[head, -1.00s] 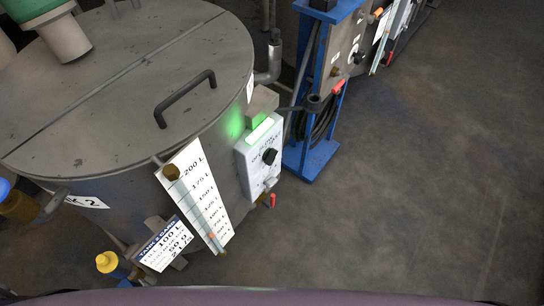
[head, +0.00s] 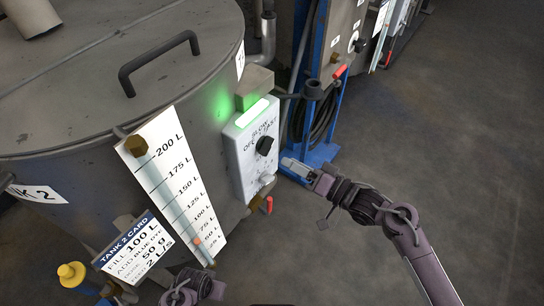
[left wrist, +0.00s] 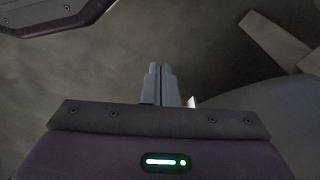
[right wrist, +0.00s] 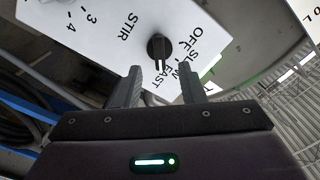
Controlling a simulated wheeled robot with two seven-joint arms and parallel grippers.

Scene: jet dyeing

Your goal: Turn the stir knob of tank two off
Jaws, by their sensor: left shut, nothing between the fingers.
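The stir knob (head: 265,145) is a black dial on the white control panel (head: 243,172) on tank two's (head: 60,110) side. In the right wrist view the knob (right wrist: 158,47) sits ahead of the fingertips, beside OFF, SLOW and FAST lettering. Its bar points down the picture; I cannot tell the exact setting. My right gripper (right wrist: 162,83) is open, facing the panel with the knob between its finger lines, apparently not touching. In the head view it (head: 295,166) is right of the knob. My left gripper (left wrist: 162,84) is shut and empty, away from the knob.
A green lamp (head: 258,112) glows above the panel. A level scale (head: 180,185) and the tank 2 card (head: 137,250) stand left of it. A red-handled valve (head: 267,204) is below. A blue frame (head: 320,153) stands behind. Floor at right is clear.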

